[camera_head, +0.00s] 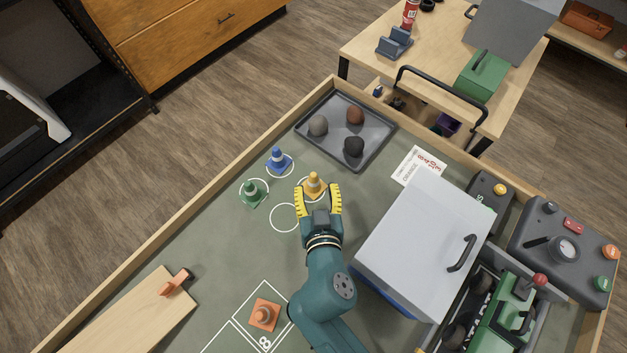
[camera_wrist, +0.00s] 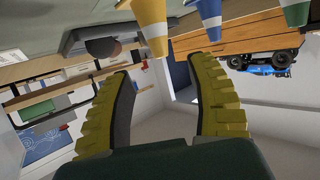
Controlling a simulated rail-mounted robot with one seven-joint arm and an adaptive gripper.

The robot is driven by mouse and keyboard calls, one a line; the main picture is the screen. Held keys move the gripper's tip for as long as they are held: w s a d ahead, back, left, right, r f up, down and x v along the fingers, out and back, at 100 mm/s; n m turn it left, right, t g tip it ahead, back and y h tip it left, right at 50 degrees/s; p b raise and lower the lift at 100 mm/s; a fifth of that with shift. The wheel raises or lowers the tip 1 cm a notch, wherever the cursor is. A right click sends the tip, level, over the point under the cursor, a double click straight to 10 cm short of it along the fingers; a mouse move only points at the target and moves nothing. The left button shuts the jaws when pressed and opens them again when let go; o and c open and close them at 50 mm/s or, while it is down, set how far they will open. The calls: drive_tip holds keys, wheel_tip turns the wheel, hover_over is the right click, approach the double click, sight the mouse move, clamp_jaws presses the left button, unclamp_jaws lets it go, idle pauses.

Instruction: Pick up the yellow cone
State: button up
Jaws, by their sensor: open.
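The yellow cone (camera_head: 313,184) stands upright on the green table surface, in a white circle. My gripper (camera_head: 318,190) is open, with its yellow ridged fingers on either side of the cone in the head view. In the wrist view the gripper (camera_wrist: 163,80) is open with nothing between its fingers. There the yellow cone (camera_wrist: 153,22) shows at the top edge, partly cut off, beyond the fingertips. I cannot tell whether a finger touches it.
A blue cone (camera_head: 278,160) and a green cone (camera_head: 252,192) stand to the left. A large grey box (camera_head: 415,240) stands close on the right. An orange cone (camera_head: 264,315) stands in front. A wooden rim borders the table.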

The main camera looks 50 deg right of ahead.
sight(314, 179)
drive_tip(key=x, duration=0.6)
drive_tip(key=shift+w+f, duration=0.15)
drive_tip(key=shift+f, duration=0.1)
clamp_jaws()
